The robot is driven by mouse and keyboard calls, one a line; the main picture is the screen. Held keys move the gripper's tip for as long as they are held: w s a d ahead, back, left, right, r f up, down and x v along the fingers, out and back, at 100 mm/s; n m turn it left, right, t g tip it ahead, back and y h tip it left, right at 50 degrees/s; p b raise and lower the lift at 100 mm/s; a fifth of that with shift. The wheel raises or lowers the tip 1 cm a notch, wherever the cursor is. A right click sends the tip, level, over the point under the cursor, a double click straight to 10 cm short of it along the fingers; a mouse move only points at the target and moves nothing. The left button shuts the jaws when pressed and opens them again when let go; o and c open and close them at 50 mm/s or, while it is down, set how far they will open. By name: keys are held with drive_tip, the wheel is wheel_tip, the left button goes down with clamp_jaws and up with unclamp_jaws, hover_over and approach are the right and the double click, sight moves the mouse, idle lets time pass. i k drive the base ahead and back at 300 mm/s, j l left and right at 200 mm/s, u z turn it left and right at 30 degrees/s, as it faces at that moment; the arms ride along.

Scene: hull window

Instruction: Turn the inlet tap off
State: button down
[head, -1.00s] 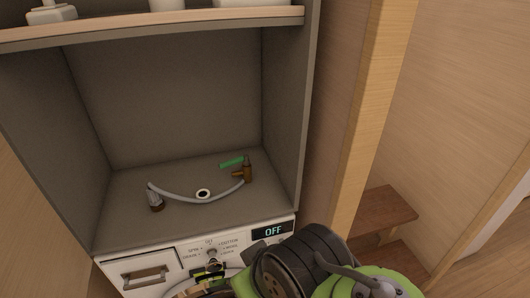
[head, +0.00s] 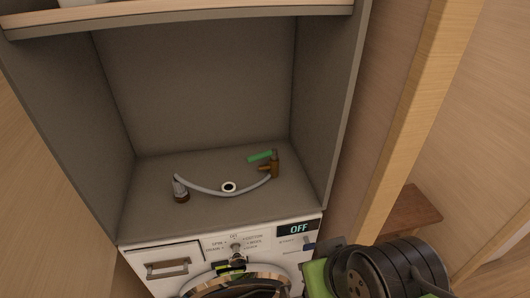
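The inlet tap (head: 272,167) is a small brass-brown fitting on the right of the shelf space above the washing machine. Its green lever (head: 260,156) points left from the tap's top. A white ring (head: 229,187) lies beside the hose. My arm, black and green, shows at the lower right, in front of the machine and below the tap.
The washing machine (head: 215,248) stands below, its display (head: 298,229) reading OFF. The cupboard's right side wall (head: 335,120) and a wooden post (head: 408,120) stand right of the tap. A shelf (head: 180,18) crosses above. The space over the tap is clear.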

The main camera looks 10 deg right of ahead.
sight(273, 152)
drive_tip(key=j+u, duration=0.45)
drive_tip(key=i+j+u, duration=0.15)
drive_tip(key=u, duration=0.3)
